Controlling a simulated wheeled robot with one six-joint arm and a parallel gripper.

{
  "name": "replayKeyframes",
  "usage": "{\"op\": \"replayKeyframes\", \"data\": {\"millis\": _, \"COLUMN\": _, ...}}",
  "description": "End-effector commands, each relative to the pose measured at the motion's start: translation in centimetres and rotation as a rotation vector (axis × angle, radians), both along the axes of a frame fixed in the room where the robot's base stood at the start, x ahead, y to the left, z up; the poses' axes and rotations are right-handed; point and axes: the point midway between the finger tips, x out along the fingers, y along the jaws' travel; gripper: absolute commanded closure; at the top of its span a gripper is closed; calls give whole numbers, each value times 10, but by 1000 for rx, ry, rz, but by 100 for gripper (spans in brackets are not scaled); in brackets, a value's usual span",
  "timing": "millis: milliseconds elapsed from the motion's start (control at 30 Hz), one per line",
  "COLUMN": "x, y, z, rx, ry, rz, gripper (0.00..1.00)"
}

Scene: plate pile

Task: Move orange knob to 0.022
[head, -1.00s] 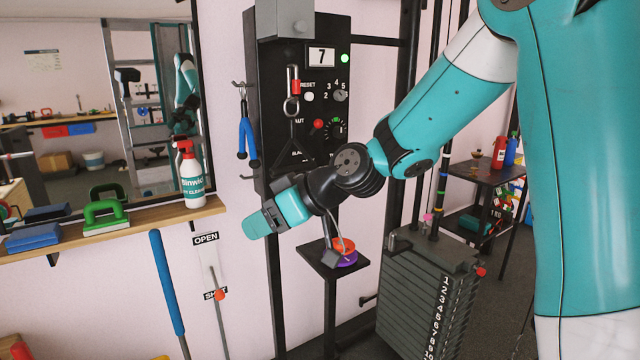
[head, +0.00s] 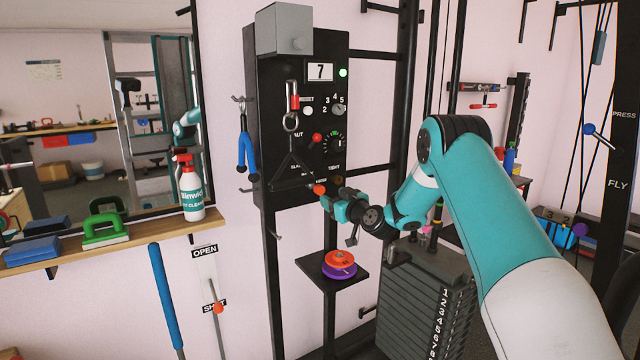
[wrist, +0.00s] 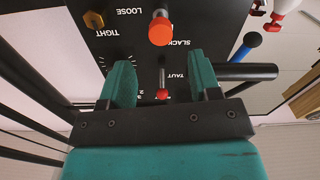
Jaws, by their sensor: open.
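An orange knob (head: 320,189) sticks out of the lower part of the black panel (head: 345,60). In the wrist view the orange knob (wrist: 160,30) is a round end on a short metal stem, near the SLACK label. My gripper (head: 335,202) is right by it in the head view. In the wrist view my gripper (wrist: 160,62) is open and empty, its teal fingers spread to either side of the knob's line, with the knob just past the tips. I cannot tell the exact gap. Another orange-red knob (head: 219,308) is on the OPEN/SHUT slider at the lower left.
A red-tipped lever (head: 317,138) is by TAUT, also between the fingers in the wrist view (wrist: 162,93). An amber knob (wrist: 93,19) is beside it. A black bar handle (head: 293,180) hangs in front. Orange and purple discs (head: 340,264) lie on a small stand below.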

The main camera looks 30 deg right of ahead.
Motion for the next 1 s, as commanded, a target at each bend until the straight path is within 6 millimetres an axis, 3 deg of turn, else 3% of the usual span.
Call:
{"op": "replayKeyframes", "data": {"millis": 200, "x": 44, "y": 3, "z": 2, "rx": 0, "ry": 1, "rz": 4, "gripper": 43}}
{"op": "replayKeyframes", "data": {"millis": 400, "x": 71, "y": 3, "z": 0, "rx": 0, "ry": 0, "rz": 2, "gripper": 43}}
{"op": "replayKeyframes", "data": {"millis": 867, "x": 82, "y": 3, "z": 0, "rx": 1, "ry": 1, "rz": 1, "gripper": 43}}
{"op": "replayKeyframes", "data": {"millis": 900, "x": 82, "y": 3, "z": 0, "rx": 1, "ry": 1, "rz": 1, "gripper": 45}}
{"op": "replayKeyframes", "data": {"millis": 1000, "x": 82, "y": 3, "z": 0, "rx": 1, "ry": 1, "rz": 1, "gripper": 68}}
